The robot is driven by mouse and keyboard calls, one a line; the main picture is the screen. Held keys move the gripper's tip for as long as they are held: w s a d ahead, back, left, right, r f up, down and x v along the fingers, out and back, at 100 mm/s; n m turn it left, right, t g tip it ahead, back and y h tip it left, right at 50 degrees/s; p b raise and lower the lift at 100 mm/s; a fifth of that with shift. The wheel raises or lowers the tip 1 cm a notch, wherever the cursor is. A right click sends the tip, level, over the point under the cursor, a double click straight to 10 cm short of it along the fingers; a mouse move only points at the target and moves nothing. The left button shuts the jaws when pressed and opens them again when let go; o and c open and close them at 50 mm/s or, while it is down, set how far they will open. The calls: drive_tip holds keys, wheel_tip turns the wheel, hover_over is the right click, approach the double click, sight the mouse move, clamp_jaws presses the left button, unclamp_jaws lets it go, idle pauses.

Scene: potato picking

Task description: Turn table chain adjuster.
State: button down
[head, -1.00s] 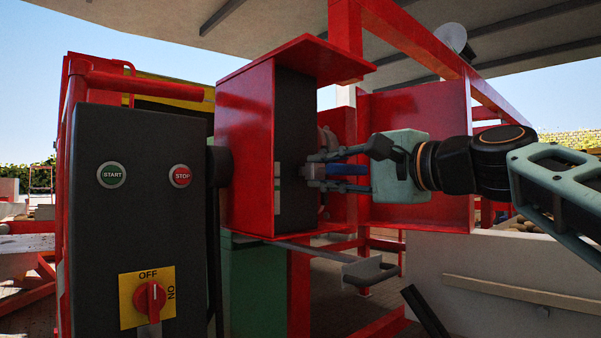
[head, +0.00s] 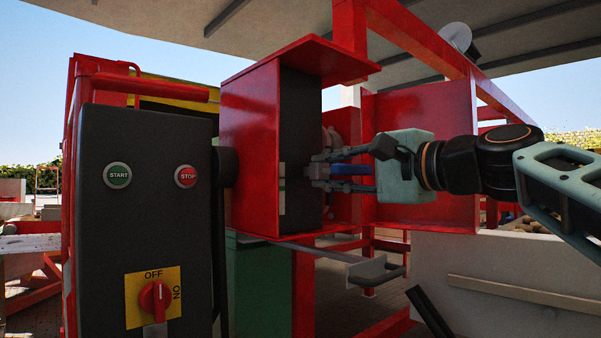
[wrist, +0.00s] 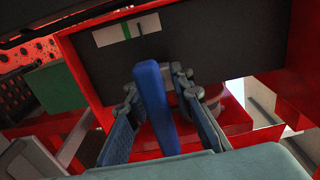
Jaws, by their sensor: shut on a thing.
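A blue handle (wrist: 155,110) stands out from a black panel (wrist: 215,50) in a red housing; I take it to be the chain adjuster. It also shows in the head view (head: 351,170), partly hidden by the fingers. My gripper (head: 318,171) reaches in from the right, level, with its fingertips close to the black panel. In the wrist view, my gripper (wrist: 160,85) has one finger on each side of the blue handle and is shut on it. The exact contact at the fingertips is hard to see. A white label (wrist: 127,30) with a green mark sits on the panel beside the handle.
A dark control box stands at left with a START button (head: 117,175), a STOP button (head: 186,176) and a red OFF/ON switch (head: 155,298). Red plates (head: 420,155) lie behind my gripper. A grey metal bar (head: 330,252) runs below it.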

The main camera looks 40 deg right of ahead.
drive_tip(key=shift+w, duration=1.05)
drive_tip(key=shift+r, duration=0.1)
drive_tip(key=m+p, duration=0.4)
drive_tip(key=m, duration=0.1)
drive_tip(key=shift+r, duration=0.15)
drive_tip(key=m+p, duration=0.4)
drive_tip(key=m, duration=0.1)
drive_tip(key=m+p, duration=0.4)
drive_tip(key=m, duration=0.1)
drive_tip(key=shift+r+p, duration=0.1)
drive_tip(key=shift+p, duration=0.25)
drive_tip(key=m+p, duration=0.4)
drive_tip(key=shift+f, duration=0.2)
drive_tip(key=shift+n+b, duration=0.4)
drive_tip(key=shift+b, duration=0.2)
